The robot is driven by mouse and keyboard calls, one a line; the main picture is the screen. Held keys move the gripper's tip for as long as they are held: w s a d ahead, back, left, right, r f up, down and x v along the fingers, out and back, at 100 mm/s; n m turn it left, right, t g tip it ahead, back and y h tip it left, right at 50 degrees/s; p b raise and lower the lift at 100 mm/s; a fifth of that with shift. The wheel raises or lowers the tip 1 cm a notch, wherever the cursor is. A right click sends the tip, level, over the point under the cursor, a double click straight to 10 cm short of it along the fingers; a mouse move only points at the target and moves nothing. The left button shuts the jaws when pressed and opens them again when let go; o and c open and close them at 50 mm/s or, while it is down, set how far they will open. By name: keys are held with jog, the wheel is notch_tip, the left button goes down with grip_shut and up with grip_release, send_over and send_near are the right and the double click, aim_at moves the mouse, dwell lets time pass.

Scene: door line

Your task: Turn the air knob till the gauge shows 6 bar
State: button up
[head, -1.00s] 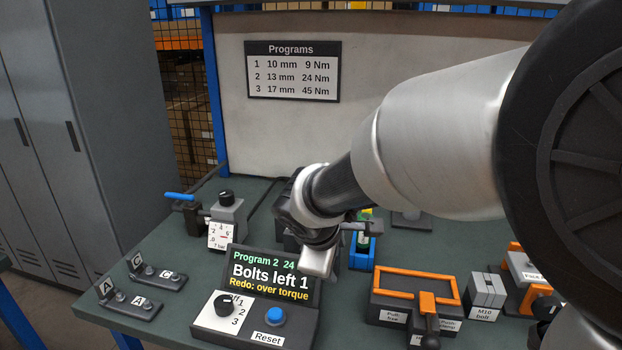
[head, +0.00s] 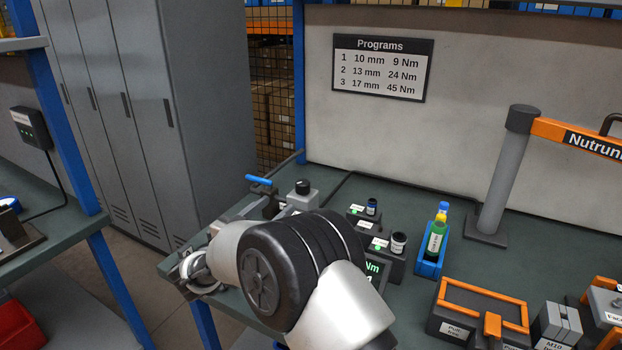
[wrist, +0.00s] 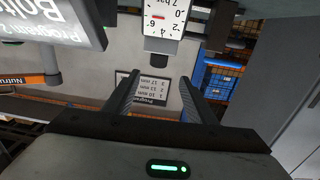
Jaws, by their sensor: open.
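The air knob (head: 302,187) is black and sits on top of a grey regulator block (head: 300,201) at the back left of the bench. My arm hides the gauge in the head view. In the wrist view, which is upside down, the white gauge (wrist: 163,20) shows at the top, with a short red needle and a label that looks like 7 bar. The needle's exact reading is too small to tell. My gripper (wrist: 160,75) is open and empty, its fingers apart below the gauge in that picture.
A blue-handled valve (head: 259,180) stands just left of the regulator. Black socket holders (head: 383,255), a blue bottle tray (head: 430,264) and a grey post (head: 500,180) stand to the right. The program display (wrist: 50,25) is close at upper left in the wrist view. Lockers (head: 150,100) stand behind left.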

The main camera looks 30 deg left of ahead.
aim_at(303, 187)
jog(key=w+d+b, duration=0.1)
jog(key=w+b, duration=0.1)
jog(key=w, duration=1.5)
jog(key=shift+b, duration=0.3)
jog(key=shift+w, duration=0.1)
jog(key=c, duration=1)
jog(key=shift+c, duration=0.2)
